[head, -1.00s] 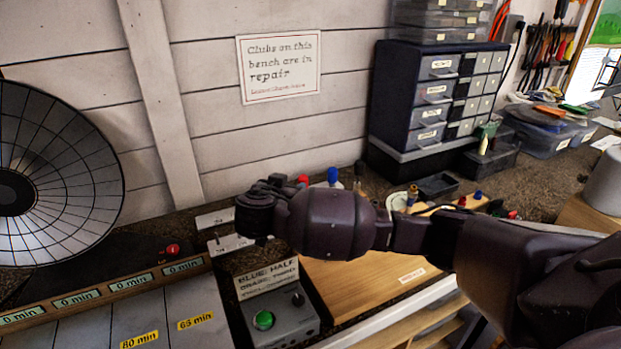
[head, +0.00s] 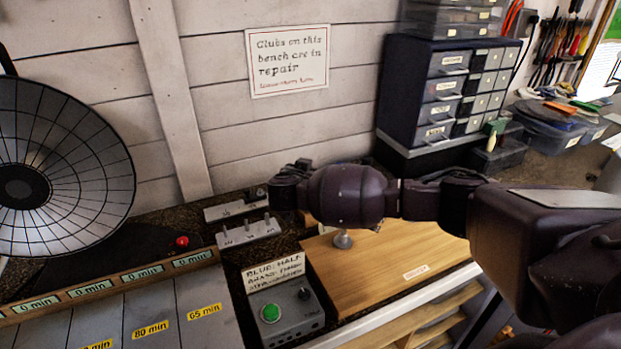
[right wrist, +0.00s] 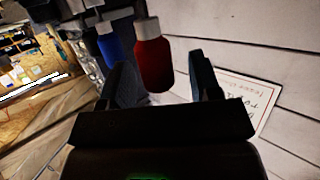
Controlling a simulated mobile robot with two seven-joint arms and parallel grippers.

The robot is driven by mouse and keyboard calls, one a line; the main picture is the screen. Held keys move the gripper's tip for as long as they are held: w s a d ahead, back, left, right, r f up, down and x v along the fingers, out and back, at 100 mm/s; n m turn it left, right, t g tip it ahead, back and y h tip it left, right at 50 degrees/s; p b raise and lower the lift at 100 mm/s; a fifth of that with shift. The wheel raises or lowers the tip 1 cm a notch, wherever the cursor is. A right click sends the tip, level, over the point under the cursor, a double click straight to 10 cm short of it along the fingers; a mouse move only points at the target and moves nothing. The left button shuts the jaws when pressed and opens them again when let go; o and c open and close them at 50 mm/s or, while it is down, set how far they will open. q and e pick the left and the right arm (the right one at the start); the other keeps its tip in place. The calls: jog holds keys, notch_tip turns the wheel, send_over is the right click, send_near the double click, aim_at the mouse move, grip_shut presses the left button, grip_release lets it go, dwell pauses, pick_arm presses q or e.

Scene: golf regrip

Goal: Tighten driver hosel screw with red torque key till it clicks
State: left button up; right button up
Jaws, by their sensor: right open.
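In the right wrist view, the red key handle (right wrist: 154,62), with a pale collar, is between the spread fingers of my right gripper (right wrist: 164,82). The gripper is open and not closed on it; I cannot tell whether a finger touches the handle. A blue handle (right wrist: 115,52) hangs just left of the red one, outside the fingers. In the head view my right gripper (head: 287,187) is at the bench's back, near the wall, and my arm hides both handles. The driver and its hosel screw are not recognisable in either view. My left gripper is not in view.
A grey box with a green button (head: 270,313) and a wooden board (head: 385,270) lie below my right arm. A white switch strip (head: 248,234) sits near my gripper. A drawer cabinet (head: 440,90) stands behind. A large gridded dish (head: 55,170) is at left.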

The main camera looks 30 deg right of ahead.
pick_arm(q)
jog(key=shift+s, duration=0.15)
pick_arm(e)
jog(key=shift+x, duration=0.75)
jog(key=c, duration=1)
